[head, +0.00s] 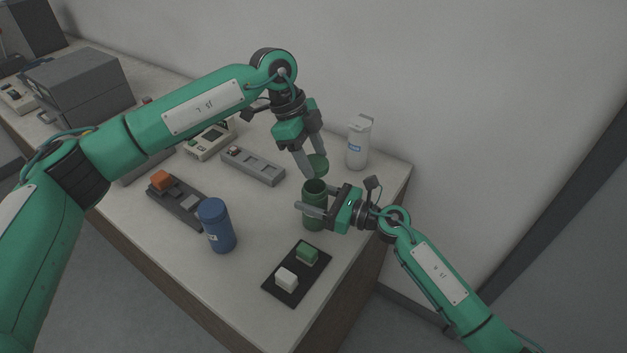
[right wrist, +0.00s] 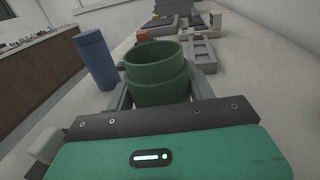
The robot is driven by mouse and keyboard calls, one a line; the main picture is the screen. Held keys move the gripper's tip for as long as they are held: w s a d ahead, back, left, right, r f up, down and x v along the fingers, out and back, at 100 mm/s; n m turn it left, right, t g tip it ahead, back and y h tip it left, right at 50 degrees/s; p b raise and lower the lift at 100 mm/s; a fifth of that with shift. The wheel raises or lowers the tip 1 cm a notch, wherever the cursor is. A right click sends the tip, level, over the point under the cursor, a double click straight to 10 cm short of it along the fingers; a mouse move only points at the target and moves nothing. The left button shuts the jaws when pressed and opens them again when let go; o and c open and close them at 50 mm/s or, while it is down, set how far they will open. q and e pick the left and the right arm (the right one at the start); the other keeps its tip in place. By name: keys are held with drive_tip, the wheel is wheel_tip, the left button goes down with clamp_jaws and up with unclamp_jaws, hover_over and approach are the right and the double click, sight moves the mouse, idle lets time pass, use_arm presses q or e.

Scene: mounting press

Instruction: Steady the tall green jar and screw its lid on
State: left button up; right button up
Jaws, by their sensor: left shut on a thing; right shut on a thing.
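The tall green jar (head: 313,216) stands upright and uncovered on the bench near its right end. My right gripper (head: 312,207) is shut on the jar's body from the right. In the right wrist view the jar (right wrist: 158,80) sits between the fingers with its open mouth showing. My left gripper (head: 313,168) is shut on the green lid (head: 319,165) and holds it above the jar, apart from the rim. The lid is slightly behind the mouth in the head view. The lid does not show in the right wrist view.
A blue jar (head: 216,226) stands left of the green jar, and a white bottle (head: 359,143) behind it. A black mat (head: 290,292) with a green and a white block lies in front. A grey tray (head: 253,166) and a dark tray (head: 187,207) lie further left.

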use_arm(q)
drive_tip(key=shift+f, duration=1.7)
drive_tip(key=shift+f, duration=0.9)
drive_tip(key=shift+f, duration=0.5)
